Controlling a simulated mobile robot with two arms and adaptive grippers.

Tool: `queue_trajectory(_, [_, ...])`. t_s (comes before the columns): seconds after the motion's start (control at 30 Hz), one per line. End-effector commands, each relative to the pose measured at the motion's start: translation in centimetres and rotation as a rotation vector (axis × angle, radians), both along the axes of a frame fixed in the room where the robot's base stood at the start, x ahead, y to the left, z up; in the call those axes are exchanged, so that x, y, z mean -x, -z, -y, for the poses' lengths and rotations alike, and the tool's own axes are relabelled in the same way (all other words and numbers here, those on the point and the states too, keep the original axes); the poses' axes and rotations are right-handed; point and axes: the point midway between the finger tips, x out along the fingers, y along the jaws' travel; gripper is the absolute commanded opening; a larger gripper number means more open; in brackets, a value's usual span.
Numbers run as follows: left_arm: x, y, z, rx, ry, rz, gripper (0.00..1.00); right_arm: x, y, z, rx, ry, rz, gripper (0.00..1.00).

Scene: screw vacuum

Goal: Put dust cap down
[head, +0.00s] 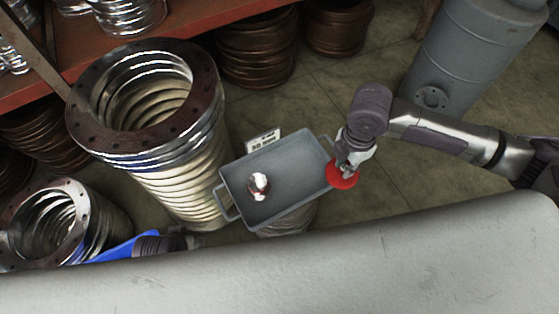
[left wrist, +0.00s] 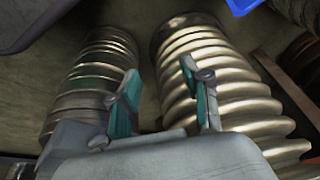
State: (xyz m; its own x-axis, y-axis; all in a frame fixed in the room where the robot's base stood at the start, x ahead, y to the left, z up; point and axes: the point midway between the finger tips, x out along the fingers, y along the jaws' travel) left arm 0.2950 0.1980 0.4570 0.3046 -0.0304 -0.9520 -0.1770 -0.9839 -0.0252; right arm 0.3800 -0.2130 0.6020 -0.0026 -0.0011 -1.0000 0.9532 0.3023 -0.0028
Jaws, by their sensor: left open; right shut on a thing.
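The red dust cap (head: 342,178) is a round red disc at the right edge of the grey tray (head: 285,165) in the head view. My right gripper (head: 345,165) is shut on the cap; the fingers partly cover it. I cannot tell whether the cap touches the tray's rim. The tray holds a shiny metal piece (head: 259,186) toward its left side. My left gripper (head: 194,241) is low at the left, partly hidden behind the pale surface in front. In the left wrist view it (left wrist: 160,80) is open and empty, with ribbed metal pipes beyond it.
A large flanged bellows pipe (head: 178,170) stands left of the tray, with a smaller one (head: 55,225) at far left. A small sign (head: 264,141) is behind the tray. A grey tank (head: 470,60) stands at back right. A pale curved surface (head: 300,265) fills the front.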

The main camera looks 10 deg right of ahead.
Motion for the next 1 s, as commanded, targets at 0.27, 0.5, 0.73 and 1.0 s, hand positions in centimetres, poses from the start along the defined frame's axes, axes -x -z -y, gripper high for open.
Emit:
queue_trajectory(0.27, [1.2,-3.1,-0.5,-0.01,-0.007,-0.032,0.48,-2.5,2.5,-2.6,-0.005,-0.046,0.002,0.05])
queue_trajectory(0.5, [2.6,-9.0,-0.7,-0.008,-0.011,0.001,0.48,-6.4,5.7,-6.2,-0.003,-0.043,0.0,0.05])
queue_trajectory(0.73, [2.8,-8.9,-0.8,-0.009,-0.012,-0.001,0.48,-8.3,7.0,-7.8,0.0,-0.042,-0.001,0.05])
queue_trajectory(1.0, [1.6,-7.9,-0.4,0.003,-0.007,0.056,0.48,-8.3,10.2,-7.9,0.0,-0.043,-0.001,0.05])
